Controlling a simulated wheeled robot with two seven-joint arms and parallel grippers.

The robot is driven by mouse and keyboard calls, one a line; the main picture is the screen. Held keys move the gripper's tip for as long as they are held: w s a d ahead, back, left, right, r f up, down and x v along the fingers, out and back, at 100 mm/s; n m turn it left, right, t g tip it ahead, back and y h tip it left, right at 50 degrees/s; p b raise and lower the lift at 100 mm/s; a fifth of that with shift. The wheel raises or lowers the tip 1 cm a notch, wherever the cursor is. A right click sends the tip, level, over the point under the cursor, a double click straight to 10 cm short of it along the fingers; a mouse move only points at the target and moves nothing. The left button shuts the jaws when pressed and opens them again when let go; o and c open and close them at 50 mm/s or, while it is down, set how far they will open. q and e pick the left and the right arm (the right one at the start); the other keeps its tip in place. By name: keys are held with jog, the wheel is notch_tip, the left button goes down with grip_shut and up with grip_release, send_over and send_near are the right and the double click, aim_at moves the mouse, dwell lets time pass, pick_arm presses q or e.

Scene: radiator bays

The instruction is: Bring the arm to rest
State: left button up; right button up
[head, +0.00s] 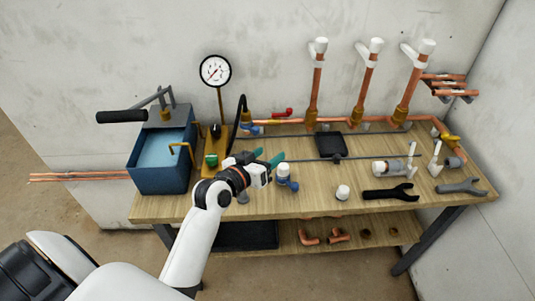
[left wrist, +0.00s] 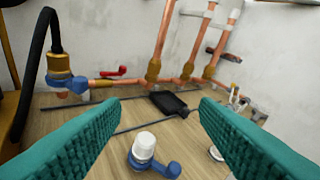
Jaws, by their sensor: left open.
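My left gripper (head: 262,158) is open with teal finger pads. It reaches over the workbench (head: 340,198) from the front left, and its white arm is stretched out. In the left wrist view, nothing is held between the pads (left wrist: 160,110). A blue valve with a white cap (head: 285,178) stands on the bench just right of the gripper. It also shows below and between the pads in the left wrist view (left wrist: 146,152). My right gripper is in neither view.
Left of the arm are a blue water tank (head: 150,178) with a pump handle and a gauge (head: 215,71) on a post. Copper risers (head: 316,85) stand along the back. Floor in front is clear.

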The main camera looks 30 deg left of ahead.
pick_arm(q)
jog(key=s+d+f+m+g+y, duration=0.15)
jog(key=s+f+g, duration=0.25)
jog(key=s, duration=0.5)
jog(key=s+d+f+m+g, duration=0.15)
jog(key=s+f+g, duration=0.25)
jog(key=s, duration=0.5)
jog(key=s+d+f+g+y, duration=0.15)
jog(key=s+f+g, duration=0.3)
jog(key=s, duration=0.45)
notch_tip(320, 180, down, 27)
jog(key=s+h, duration=0.1)
jog(key=s, duration=0.1)
jog(key=s+a+f+g, duration=0.1)
jog(key=s+a+f, duration=0.1)
jog(key=s+f, duration=1.2)
jog(key=shift+s+f+m+g, duration=0.25)
jog(key=shift+s+m+g, duration=0.15)
jog(key=shift+s, duration=0.35)
